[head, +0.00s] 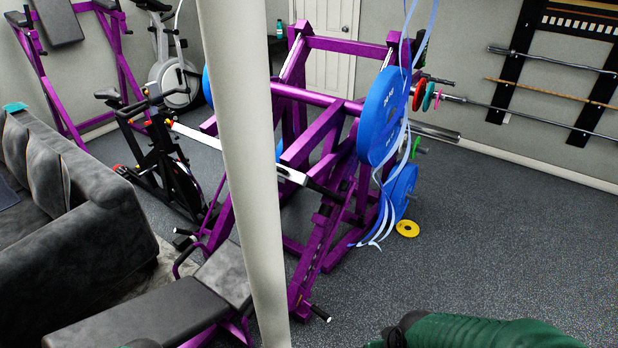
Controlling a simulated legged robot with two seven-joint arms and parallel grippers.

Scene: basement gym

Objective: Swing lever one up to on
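I cannot make out lever one or any on/off marking in the head view. Neither of my grippers shows in this view, so their place relative to the lever cannot be seen. A white pole in front hides part of the middle of the scene.
The white pole (243,160) stands close ahead. Behind it is a purple weight machine (317,135) with blue plates (382,115). A grey sofa (60,215) and bench (150,312) are left. A yellow plate (407,228) lies on the floor. The right floor is mostly clear.

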